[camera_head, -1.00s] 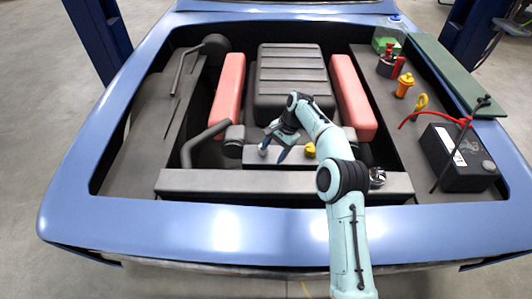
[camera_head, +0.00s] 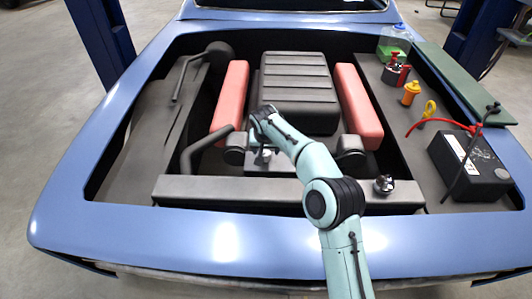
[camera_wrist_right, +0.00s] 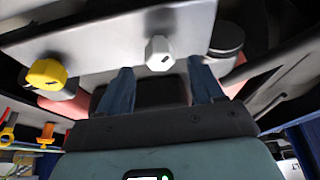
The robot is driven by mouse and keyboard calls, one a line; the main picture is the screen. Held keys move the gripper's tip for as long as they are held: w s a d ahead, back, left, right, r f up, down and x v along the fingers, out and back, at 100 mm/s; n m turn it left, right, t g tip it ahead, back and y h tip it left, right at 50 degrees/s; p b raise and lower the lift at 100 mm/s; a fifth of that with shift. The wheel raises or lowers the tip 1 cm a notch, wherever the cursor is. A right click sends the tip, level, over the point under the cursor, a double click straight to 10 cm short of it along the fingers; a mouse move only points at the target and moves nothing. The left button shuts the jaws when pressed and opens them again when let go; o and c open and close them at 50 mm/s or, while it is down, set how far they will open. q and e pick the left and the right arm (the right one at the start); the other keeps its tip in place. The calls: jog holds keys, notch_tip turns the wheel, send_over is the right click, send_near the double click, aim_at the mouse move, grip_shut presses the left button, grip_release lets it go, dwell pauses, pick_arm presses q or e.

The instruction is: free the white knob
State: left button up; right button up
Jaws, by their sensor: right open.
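The white knob (camera_wrist_right: 160,53) sits on the underside-looking face of a grey panel (camera_wrist_right: 95,42) in the right wrist view, a dark mark on its front. My right gripper (camera_wrist_right: 162,85) is open, its two blue fingers pointing at the panel on either side of the knob's line. The knob appears just beyond the fingertips, and I see no grip on it. A yellow knob (camera_wrist_right: 46,73) is on the same panel, to the left. In the head view my right gripper (camera_head: 261,146) is at the panel in front of the engine; the yellow knob is hidden by my arm there.
The ribbed engine cover (camera_head: 295,80) stands behind, between red covers (camera_head: 230,95) and (camera_head: 357,105). A dark bent pipe (camera_head: 203,147) lies left of the gripper. The grey front crossbar (camera_head: 225,190) runs before it. A black battery (camera_head: 468,165) is at right.

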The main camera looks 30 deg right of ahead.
aim_at(267, 153)
pick_arm(q)
jog(key=shift+r, duration=0.1)
pick_arm(e)
jog(key=shift+x, duration=1.85)
jog(key=c, duration=1)
jog(key=shift+c, duration=0.2)
pick_arm(q)
jog(key=shift+w+r+p, duration=0.1)
jog(key=shift+r+p, duration=0.1)
jog(key=shift+p, duration=0.1)
pick_arm(e)
jog(key=shift+s+n, duration=0.1)
jog(key=shift+n, duration=0.2)
jog(key=shift+r+n+y+p, duration=0.15)
jog(key=shift+n+y+p, duration=0.4)
jog(key=shift+n, duration=0.35)
jog(key=n+y+p, duration=0.1)
jog(key=n+p, duration=0.2)
jog(key=n, duration=0.1)
jog(key=shift+d, duration=0.15)
pick_arm(q)
jog(key=w+r+p, duration=0.2)
jog(key=w+r, duration=0.2)
jog(key=r, duration=0.3)
jog(key=shift+w+r+t, duration=0.3)
pick_arm(e)
jog(key=shift+n+y, duration=0.75)
jog(key=shift+n, duration=0.55)
